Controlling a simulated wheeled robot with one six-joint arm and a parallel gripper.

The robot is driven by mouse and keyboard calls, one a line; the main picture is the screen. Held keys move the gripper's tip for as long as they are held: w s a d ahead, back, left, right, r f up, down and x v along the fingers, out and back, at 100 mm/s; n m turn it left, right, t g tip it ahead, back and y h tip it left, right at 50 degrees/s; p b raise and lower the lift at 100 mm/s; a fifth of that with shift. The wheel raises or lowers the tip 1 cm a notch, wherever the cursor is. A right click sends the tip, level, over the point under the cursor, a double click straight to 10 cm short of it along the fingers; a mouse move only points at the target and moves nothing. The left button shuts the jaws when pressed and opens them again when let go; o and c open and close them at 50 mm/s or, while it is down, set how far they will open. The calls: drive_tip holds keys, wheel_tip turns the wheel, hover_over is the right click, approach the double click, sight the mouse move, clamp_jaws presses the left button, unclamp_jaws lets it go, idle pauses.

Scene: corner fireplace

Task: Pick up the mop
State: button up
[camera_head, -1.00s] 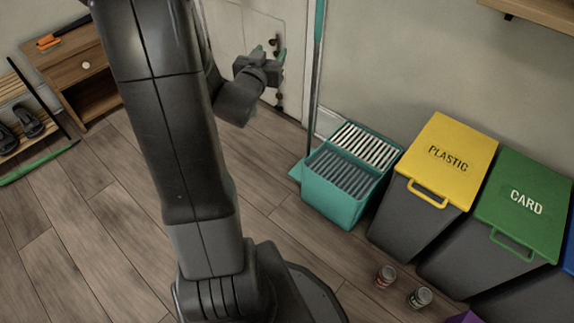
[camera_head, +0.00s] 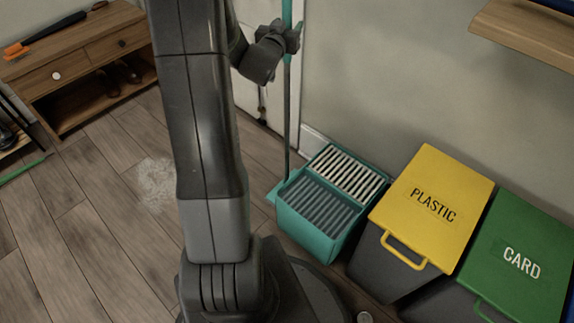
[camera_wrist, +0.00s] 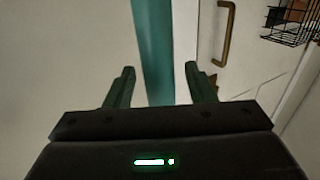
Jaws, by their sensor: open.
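The mop (camera_head: 287,110) stands upright by the wall, its pole teal above and grey lower down. Its foot is behind and beside the teal bucket (camera_head: 308,228), partly hidden. In the wrist view the teal pole (camera_wrist: 153,45) rises between my two fingertips. My gripper (camera_head: 289,34) is at the upper part of the pole in the head view. In the wrist view my gripper (camera_wrist: 160,72) is open, with a finger on each side of the pole and a visible gap on the right.
A yellow PLASTIC bin (camera_head: 432,200) and a green CARD bin (camera_head: 520,255) stand right of the bucket. A wall shelf (camera_head: 525,30) is at upper right. A wooden cabinet (camera_head: 100,50) is at upper left. The wood floor on the left is mostly clear.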

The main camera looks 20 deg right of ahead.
clamp_jaws()
drive_tip(key=shift+r, duration=0.1)
